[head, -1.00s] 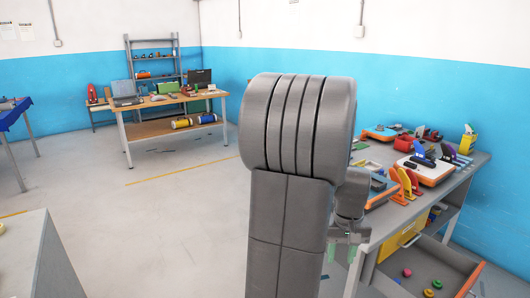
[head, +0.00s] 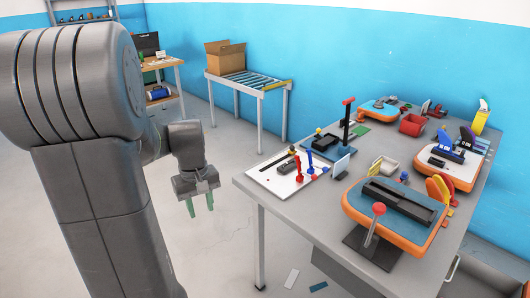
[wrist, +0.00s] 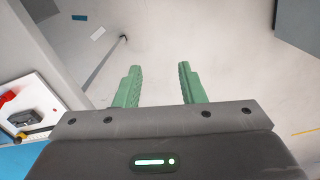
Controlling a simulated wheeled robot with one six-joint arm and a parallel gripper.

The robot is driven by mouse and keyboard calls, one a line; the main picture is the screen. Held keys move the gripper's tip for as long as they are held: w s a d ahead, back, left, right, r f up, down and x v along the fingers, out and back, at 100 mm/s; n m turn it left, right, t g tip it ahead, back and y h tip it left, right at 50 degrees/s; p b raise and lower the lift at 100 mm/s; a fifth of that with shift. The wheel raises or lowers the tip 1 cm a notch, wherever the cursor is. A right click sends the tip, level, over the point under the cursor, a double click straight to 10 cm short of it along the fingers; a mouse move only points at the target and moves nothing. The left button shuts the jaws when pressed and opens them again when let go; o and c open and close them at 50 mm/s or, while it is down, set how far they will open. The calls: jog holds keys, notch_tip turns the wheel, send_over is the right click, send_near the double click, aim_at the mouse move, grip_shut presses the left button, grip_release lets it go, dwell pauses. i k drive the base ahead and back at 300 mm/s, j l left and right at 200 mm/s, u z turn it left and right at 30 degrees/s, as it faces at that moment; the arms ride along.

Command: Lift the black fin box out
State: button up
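A long black part (head: 398,202), which looks like the fin box, lies in the blue top of an orange-edged board (head: 352,203) at the near end of the grey workbench. A lever with a red knob (head: 379,209) stands at the board's front edge, on a dark plate. My gripper (head: 201,206) hangs left of the bench, over the floor and well apart from the board. In the wrist view its two green fingers (wrist: 157,86) are spread with nothing between them. The black part is not recognisable in the wrist view.
A white panel (head: 262,176) with tools and a black device (head: 325,143) lie on the bench's left side. More boards stand farther back, one orange and white (head: 433,170). A roller table (head: 245,83) carries a cardboard box (head: 225,60). Floor around my gripper is clear.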

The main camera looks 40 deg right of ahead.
aim_at(289, 166)
jog(key=i+z, duration=0.4)
jog(key=i+j+z, duration=0.2)
jog(key=i+z, duration=0.2)
jog(key=i, duration=0.2)
jog(key=i+j+z, duration=0.4)
jog(key=i+z, duration=0.45)
jog(key=i+j+z, duration=0.25)
jog(key=z, duration=0.25)
jog(key=i+j+z, duration=0.3)
jog(key=z, duration=0.15)
